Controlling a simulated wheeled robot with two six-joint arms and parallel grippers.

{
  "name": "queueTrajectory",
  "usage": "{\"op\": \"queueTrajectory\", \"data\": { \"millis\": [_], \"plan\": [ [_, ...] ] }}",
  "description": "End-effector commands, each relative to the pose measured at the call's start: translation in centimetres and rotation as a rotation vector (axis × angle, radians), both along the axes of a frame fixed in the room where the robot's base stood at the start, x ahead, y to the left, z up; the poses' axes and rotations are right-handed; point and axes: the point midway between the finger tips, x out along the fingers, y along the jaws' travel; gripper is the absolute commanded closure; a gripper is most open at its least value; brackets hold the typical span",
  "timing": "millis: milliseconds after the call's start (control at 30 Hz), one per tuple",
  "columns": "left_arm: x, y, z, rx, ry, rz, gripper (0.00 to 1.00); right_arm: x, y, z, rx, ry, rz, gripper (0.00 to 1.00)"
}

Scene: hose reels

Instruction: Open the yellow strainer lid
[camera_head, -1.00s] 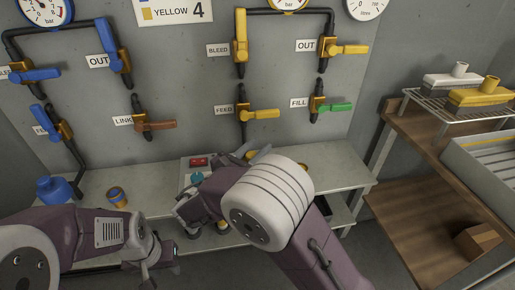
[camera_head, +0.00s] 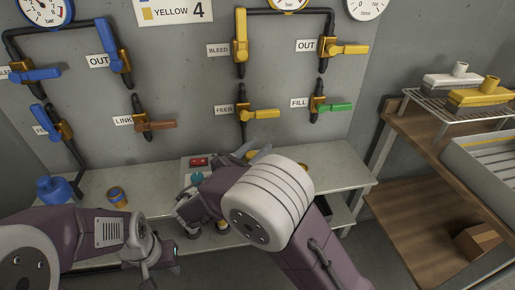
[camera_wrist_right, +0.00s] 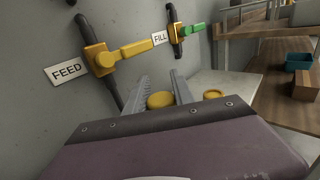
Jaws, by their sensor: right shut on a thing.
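The yellow strainer lid (camera_wrist_right: 160,100) is a round yellow cap, seen low in front of the wall in the right wrist view. My right gripper (camera_wrist_right: 160,92) has one finger on each side of it and is shut on it. In the head view my right gripper (camera_head: 258,154) is mostly hidden behind its own white wrist, with only a grey finger showing above the bench. The strainer body under the lid is hidden. My left gripper (camera_head: 162,262) is low at the left, in front of the bench and away from the lid; its jaw gap is unclear.
A second yellow round cap (camera_wrist_right: 213,94) sits right of the gripped lid. The yellow FEED valve handle (camera_head: 262,114) and green FILL handle (camera_head: 335,107) are on the wall above.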

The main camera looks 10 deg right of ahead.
Motion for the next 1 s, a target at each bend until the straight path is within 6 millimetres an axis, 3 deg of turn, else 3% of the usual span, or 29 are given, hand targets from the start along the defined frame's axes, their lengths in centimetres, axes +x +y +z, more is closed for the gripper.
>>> {"op": "queueTrajectory", "data": {
  "millis": [133,267,700,1000],
  "plan": [
    [0.0,0.0,0.6,0.000,0.000,0.000,0.64,0.0,-0.1,0.0,0.000,0.018,-0.004,1.00],
    [0.0,0.0,2.5,0.000,0.000,0.000,0.64,0.3,-0.2,0.6,0.000,0.055,-0.005,1.00],
    [0.0,0.0,13.8,0.000,0.000,0.000,0.64,2.6,-0.2,1.5,0.001,0.358,-0.007,1.00],
    [0.0,0.0,18.5,0.000,0.000,0.000,0.64,4.0,-0.2,0.7,0.003,0.535,-0.006,1.00]
  ]
}}
